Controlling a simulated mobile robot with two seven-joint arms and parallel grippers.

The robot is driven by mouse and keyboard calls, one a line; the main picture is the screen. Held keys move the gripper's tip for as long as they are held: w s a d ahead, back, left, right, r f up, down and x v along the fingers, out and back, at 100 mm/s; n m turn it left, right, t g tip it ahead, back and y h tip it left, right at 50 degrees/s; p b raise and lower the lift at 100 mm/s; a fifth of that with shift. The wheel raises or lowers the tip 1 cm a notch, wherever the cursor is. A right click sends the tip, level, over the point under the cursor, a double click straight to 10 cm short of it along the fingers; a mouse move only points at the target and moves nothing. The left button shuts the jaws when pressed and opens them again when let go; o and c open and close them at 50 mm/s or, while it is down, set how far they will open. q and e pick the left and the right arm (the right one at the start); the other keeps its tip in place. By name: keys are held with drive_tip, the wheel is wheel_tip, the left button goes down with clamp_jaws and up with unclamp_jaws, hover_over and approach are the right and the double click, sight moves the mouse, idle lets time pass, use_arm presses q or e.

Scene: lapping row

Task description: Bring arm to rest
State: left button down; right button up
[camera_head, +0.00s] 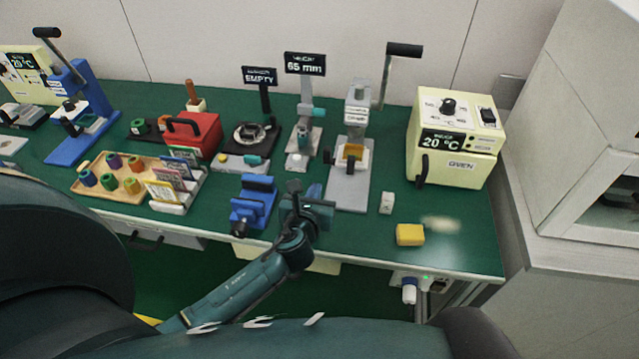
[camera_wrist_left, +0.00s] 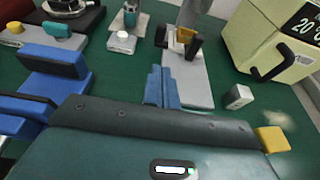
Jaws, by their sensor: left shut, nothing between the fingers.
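My left arm comes in from the lower left in the head view, and its gripper (camera_head: 314,192) hangs over the front part of the green bench (camera_head: 340,238). The fingers are shut with nothing between them. They also show as two blue fingers side by side in the left wrist view (camera_wrist_left: 162,87). The gripper is just right of the blue clamp fixture (camera_head: 253,203) and in front of the grey press (camera_head: 351,187). Whether it touches the bench is not clear. My right gripper is not in view.
A yellow oven (camera_head: 454,140) reading 20 °C stands at the right. A white block (camera_head: 387,203) and a yellow block (camera_head: 410,235) lie in front of it. A wooden tray (camera_head: 94,190) of coloured spools and a red box (camera_head: 194,135) are at the left. The front right bench is mostly clear.

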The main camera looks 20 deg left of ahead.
use_arm(q)
drive_tip(key=shift+s, duration=0.2)
drive_tip(key=shift+s+n, duration=0.25)
drive_tip(key=shift+n, duration=0.25)
drive_tip(key=s+n+g, duration=0.1)
drive_tip(key=s+n, duration=0.1)
drive_tip(key=n, duration=0.1)
drive_tip(key=s+a+n+g, duration=0.1)
drive_tip(key=s+n, duration=0.1)
drive_tip(key=n, duration=0.2)
drive_tip(key=s+a+n+g+y, duration=0.1)
drive_tip(key=s+n, duration=0.1)
drive_tip(key=n, duration=0.1)
drive_tip(key=shift+s+f, duration=0.3)
drive_tip(key=shift+f, duration=0.05)
drive_tip(key=s+d+r+n+g+h, duration=0.15)
drive_tip(key=s+n+g, duration=0.25)
drive_tip(key=s+n, duration=0.55)
drive_tip(key=s+d+r+n+g+h, duration=0.1)
drive_tip(key=s+d+n+g+h, duration=0.15)
drive_tip(key=s+n, duration=0.7)
drive_tip(key=w+d+f+t+h, duration=0.3)
drive_tip(key=w+d+f+t, duration=0.2)
drive_tip(key=d+f+t, duration=0.1)
drive_tip(key=shift+w+f, duration=0.4)
drive_tip(key=shift+f, duration=0.3)
drive_tip(key=shift+n, duration=0.3)
